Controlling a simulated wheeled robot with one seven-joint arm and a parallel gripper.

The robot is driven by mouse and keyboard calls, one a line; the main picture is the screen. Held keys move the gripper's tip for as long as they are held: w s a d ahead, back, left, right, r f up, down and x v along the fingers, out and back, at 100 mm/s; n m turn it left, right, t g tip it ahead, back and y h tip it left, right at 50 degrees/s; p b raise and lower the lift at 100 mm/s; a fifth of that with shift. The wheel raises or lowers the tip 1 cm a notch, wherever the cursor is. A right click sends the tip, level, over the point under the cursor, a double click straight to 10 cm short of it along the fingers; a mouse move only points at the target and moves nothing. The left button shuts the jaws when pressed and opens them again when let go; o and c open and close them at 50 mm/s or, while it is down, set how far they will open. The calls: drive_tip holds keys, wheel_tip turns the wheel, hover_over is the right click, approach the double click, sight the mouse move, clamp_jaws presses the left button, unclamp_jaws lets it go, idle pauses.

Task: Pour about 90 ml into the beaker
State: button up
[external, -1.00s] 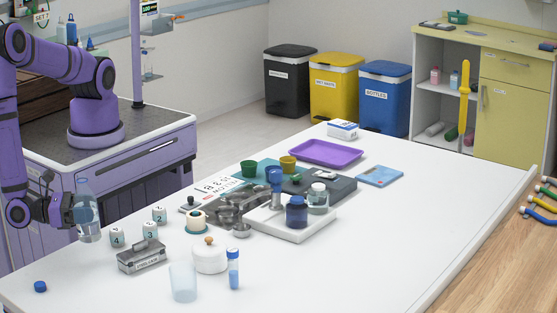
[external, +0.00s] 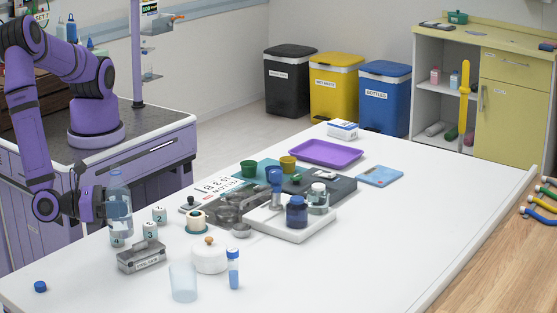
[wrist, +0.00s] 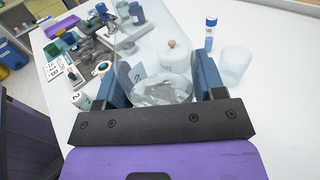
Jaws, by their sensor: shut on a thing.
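My gripper (external: 103,208) is shut on a clear plastic bottle (external: 119,205) and holds it roughly upright above the left part of the white table. In the wrist view the bottle (wrist: 160,88) sits between the two blue fingers and looks transparent. I cannot read its liquid level. The beaker appears to be the translucent, pale cup (external: 183,283) near the table's front edge, to the right of and below my gripper; it also shows in the wrist view (wrist: 235,66), right of the fingers. It stands upright and apart from the bottle. A blue cap (external: 40,287) lies at the table's left corner.
A white tray (external: 290,236) holds jars farther back. The table's right side is clear.

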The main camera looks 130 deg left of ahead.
drive_tip(key=w+a, duration=0.5)
drive_tip(key=w, duration=0.5)
wheel_tip(320, 180, down, 6)
drive_tip(key=shift+w+f, duration=0.2)
drive_tip(key=shift+w, duration=0.1)
drive_tip(key=shift+f+m, duration=0.15)
drive_tip(key=shift+m, duration=0.15)
